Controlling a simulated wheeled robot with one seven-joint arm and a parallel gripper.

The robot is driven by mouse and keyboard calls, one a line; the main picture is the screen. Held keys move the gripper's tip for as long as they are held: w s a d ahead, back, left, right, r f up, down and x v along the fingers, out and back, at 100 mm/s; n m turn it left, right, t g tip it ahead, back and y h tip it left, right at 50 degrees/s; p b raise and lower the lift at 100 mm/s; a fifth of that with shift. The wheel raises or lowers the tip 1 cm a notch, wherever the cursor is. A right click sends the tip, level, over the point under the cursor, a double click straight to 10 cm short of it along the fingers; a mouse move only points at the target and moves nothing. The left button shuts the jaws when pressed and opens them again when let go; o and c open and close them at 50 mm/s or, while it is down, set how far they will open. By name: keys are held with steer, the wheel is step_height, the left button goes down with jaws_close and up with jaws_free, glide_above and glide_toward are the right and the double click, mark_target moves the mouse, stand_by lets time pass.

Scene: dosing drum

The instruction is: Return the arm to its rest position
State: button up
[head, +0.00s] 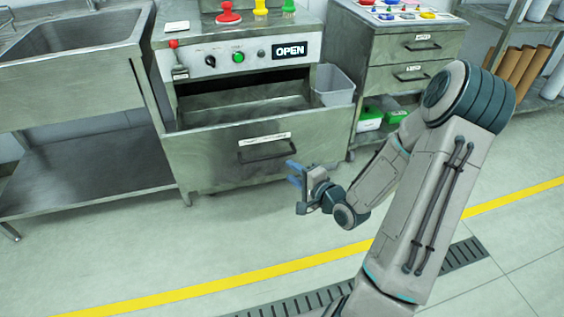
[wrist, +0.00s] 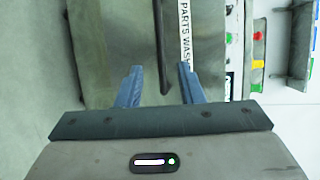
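My gripper (head: 294,173) is in front of the steel parts washer (head: 205,152), in the head view near the right end of its pulled-out front. In the wrist view my gripper (wrist: 158,88) shows two blue fingers spread apart with nothing between them. The dark bar handle (wrist: 162,45) of the washer front lies beyond the fingers; it also shows in the head view (head: 266,151). I cannot tell the exact gap, but the fingers look apart from it. My arm reaches in from the right, bent at the elbow.
A steel sink bench (head: 80,50) stands at left. A drawer cabinet (head: 395,55) stands at right, with a grey bin (head: 333,86) beside the washer and green boxes (head: 370,120) below. The washer panel has an OPEN sign (head: 290,51). The floor around the yellow line (head: 215,285) is clear.

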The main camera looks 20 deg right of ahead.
steer(key=shift+v, duration=1)
steer(key=s+d+r+n+g+h+p, duration=0.1)
steer(key=s+r+n+g+h+p, duration=0.1)
steer(key=r+n+g+h+p, duration=0.45)
steer(key=s+d+r+n+g+h+p, duration=0.1)
steer(key=s+r+n+p, duration=0.15)
steer(key=r+p, duration=0.75)
steer(key=s+a+r+n+g+p, duration=0.2)
steer(key=s+a+r+p, duration=0.1)
steer(key=s+r, duration=0.4)
steer(key=s+a+r+n+g+y+p, duration=0.1)
steer(key=s+a+r, duration=0.4)
steer(key=r, duration=0.8)
steer(key=s+n+g+p, duration=0.1)
steer(key=s+n+p, duration=0.1)
steer(key=s, duration=0.1)
